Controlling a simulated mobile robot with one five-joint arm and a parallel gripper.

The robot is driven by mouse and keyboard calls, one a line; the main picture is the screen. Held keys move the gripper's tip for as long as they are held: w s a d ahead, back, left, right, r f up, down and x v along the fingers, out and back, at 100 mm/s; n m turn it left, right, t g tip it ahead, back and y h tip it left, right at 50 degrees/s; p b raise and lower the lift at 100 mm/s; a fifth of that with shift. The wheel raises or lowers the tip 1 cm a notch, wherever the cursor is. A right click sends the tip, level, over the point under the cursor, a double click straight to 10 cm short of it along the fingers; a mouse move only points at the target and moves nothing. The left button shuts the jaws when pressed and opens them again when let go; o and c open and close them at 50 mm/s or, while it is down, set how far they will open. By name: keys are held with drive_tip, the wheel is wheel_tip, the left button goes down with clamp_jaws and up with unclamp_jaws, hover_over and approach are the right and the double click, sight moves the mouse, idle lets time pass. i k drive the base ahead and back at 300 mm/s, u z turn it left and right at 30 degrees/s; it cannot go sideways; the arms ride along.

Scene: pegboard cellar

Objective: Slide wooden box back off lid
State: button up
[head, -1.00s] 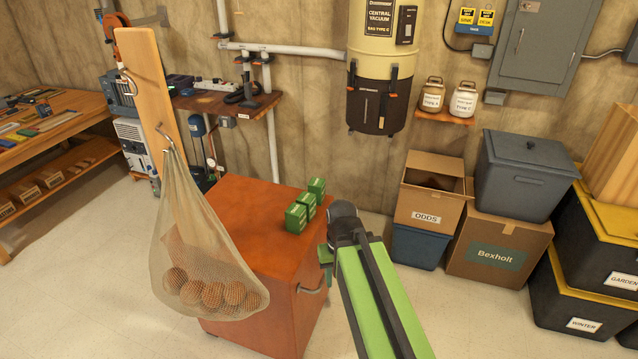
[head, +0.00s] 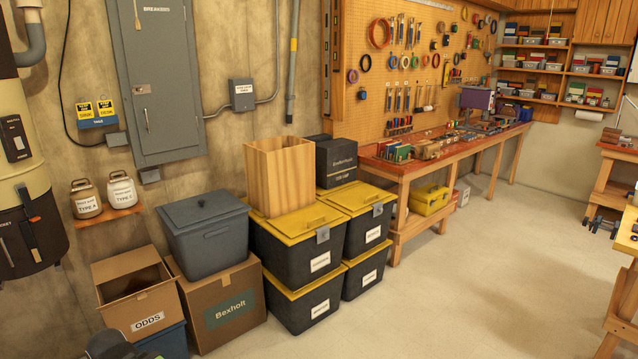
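The wooden box (head: 282,178) is a tall, light-brown, upright box with an open top. It stands on the yellow lid (head: 300,226) of the upper left black tote, toward the lid's back left. The lid's front strip and right part are bare, with a handle on the right. I cannot tell whether the box overhangs the lid's back or left edge. A dark part of my arm shows at the bottom left; my gripper is out of view.
A grey lidded bin (head: 205,236) stands close left of the wooden box, on a Bexholt carton (head: 222,312). A second yellow-lidded tote (head: 366,230) and a black case (head: 336,162) stand to the right. The floor (head: 455,290) in front is clear.

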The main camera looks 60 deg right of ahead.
sight(280, 170)
drive_tip(key=z, duration=1.5)
drive_tip(key=i, duration=0.65)
drive_tip(key=u, duration=0.4)
drive_tip(key=i, duration=1.65)
drive_tip(key=u, duration=0.2)
